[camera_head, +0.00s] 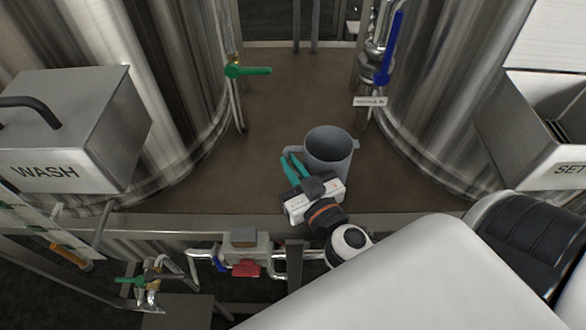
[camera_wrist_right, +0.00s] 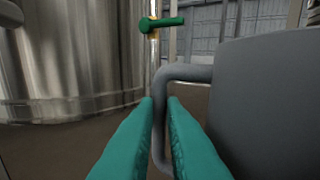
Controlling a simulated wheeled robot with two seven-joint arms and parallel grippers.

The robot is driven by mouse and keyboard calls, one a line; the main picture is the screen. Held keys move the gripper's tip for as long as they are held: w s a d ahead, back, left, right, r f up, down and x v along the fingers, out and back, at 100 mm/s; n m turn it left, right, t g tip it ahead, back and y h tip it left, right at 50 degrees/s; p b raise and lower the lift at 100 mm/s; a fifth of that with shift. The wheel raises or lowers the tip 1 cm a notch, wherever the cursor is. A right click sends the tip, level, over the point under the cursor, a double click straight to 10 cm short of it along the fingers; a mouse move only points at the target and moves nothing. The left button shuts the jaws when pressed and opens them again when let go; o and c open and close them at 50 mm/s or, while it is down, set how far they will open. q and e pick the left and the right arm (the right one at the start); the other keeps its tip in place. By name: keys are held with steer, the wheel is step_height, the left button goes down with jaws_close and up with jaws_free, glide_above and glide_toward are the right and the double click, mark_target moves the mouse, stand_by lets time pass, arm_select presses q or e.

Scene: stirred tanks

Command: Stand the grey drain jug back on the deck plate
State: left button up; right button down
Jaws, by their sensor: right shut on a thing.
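The grey drain jug (camera_head: 329,150) is upright over the brown deck plate (camera_head: 262,110), between the two steel tanks, with its open mouth up and its handle on the left. My right gripper (camera_head: 291,164), with green fingers, is shut on the jug's handle. In the right wrist view the fingers (camera_wrist_right: 160,122) close around the handle, and the jug's body (camera_wrist_right: 268,105) fills the right side. I cannot tell whether the jug's base touches the deck plate. My left gripper is not in view.
Steel tanks stand at left (camera_head: 185,80) and right (camera_head: 440,90). A green-handled valve (camera_head: 248,71) and a blue-handled valve (camera_head: 394,45) stand behind the jug. A WASH box (camera_head: 75,130) is at left. Pipes with a red part (camera_head: 246,268) run below the deck's front edge.

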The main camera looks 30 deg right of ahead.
steer(key=shift+f, duration=0.45)
steer(key=shift+s, duration=0.1)
steer(key=shift+f, duration=0.15)
steer(key=c, duration=1.9)
jaws_free()
steer(key=shift+f, duration=0.1)
steer(key=shift+c, duration=0.2)
steer(key=o, duration=0.4)
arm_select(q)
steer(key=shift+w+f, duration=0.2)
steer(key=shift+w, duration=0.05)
arm_select(e)
steer(key=shift+o, duration=0.2)
